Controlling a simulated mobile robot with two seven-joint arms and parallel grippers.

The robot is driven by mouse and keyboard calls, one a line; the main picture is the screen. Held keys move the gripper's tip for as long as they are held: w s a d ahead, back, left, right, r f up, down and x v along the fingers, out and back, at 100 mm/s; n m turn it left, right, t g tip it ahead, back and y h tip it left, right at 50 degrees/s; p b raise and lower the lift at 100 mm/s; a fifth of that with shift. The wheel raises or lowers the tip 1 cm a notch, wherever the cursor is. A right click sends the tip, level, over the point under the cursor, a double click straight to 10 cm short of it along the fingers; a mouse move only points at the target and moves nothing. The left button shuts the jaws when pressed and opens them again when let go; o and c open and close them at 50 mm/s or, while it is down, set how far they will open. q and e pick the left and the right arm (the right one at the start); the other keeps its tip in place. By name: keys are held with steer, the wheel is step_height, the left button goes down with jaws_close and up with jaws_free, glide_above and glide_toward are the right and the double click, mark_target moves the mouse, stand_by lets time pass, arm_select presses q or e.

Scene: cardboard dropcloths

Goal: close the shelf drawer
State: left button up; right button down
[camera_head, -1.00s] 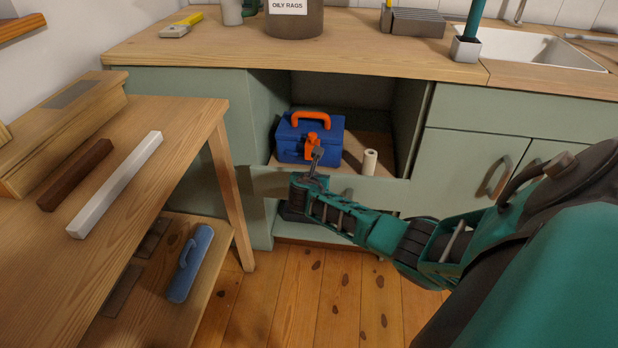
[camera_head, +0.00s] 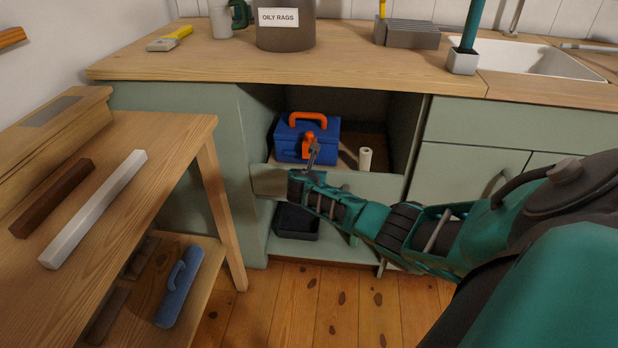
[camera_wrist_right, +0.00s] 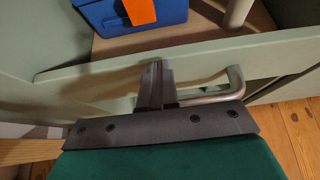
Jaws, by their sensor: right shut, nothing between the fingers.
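The shelf drawer's pale green front (camera_head: 380,185) stands under the counter, partly open, with the drawer floor showing behind it. A blue toolbox (camera_head: 325,137) with an orange handle and a white roll (camera_head: 365,158) stand in it. My right gripper (camera_head: 314,150) is shut and empty at the drawer front, left of its middle. In the right wrist view, the shut fingers (camera_wrist_right: 157,75) overlap the front panel (camera_wrist_right: 100,85), beside the metal bar handle (camera_wrist_right: 225,88). Whether they touch the panel I cannot tell. My forearm hides part of the front. My left gripper is out of view.
A wooden table (camera_head: 150,185) with a white bar (camera_head: 95,210) and a brown bar (camera_head: 52,198) stands at left. A black tray (camera_head: 297,222) lies on the cabinet's lower shelf. The counter (camera_head: 200,62) overhangs the drawer. The visible floor (camera_head: 330,300) is clear.

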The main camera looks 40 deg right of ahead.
steer(key=p+v, duration=0.6)
steer(key=v, duration=0.5)
steer(key=shift+s+a+r+p, duration=0.15)
steer(key=shift+r+p, duration=0.05)
steer(key=shift+p, duration=0.2)
